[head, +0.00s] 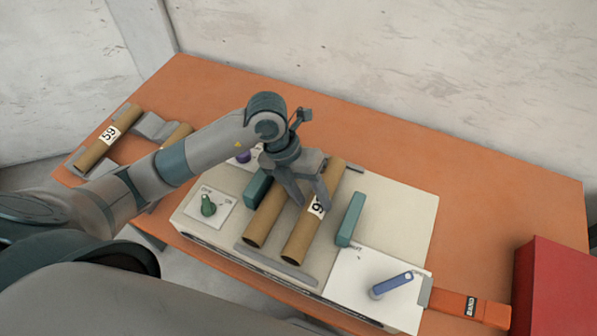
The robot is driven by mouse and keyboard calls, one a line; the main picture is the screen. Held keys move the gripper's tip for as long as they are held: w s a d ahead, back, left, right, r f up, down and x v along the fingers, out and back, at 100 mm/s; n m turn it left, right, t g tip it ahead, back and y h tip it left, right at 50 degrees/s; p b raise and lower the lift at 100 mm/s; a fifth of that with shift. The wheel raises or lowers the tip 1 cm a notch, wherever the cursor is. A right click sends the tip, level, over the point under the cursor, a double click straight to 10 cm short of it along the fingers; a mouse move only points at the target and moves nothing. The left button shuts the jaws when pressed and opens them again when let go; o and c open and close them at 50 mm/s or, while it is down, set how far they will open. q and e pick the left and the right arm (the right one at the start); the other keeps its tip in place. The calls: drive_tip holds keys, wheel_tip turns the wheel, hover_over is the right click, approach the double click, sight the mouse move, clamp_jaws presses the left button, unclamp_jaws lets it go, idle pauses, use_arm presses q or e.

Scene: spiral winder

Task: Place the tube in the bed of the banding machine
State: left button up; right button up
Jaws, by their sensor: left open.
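Two brown cardboard tubes lie side by side in the bed of the beige banding machine (400,208), between two teal blocks. The right tube (300,238) carries a white number label, partly covered by a finger. The left tube (262,222) is partly hidden behind my gripper. My left gripper (313,203) is open, pointing down over the two tubes, its fingertips close to the right tube's label. I cannot tell whether the fingers touch a tube. The right teal block (351,219) stands just right of the tubes; the left teal block (257,188) is beside the left tube.
A grey rack at the left holds a tube labelled 59 (106,138) and another tube (177,136) partly hidden by my arm. The machine has a green knob (208,206), a purple knob (243,156) and a blue lever (391,285). An orange band piece (470,306) and red box (553,290) are right.

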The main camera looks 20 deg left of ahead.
use_arm(q)
drive_tip(key=b+v, duration=0.2)
drive_tip(key=v, duration=0.8)
drive_tip(key=shift+a+r, duration=0.2)
drive_tip(key=shift+r, duration=0.1)
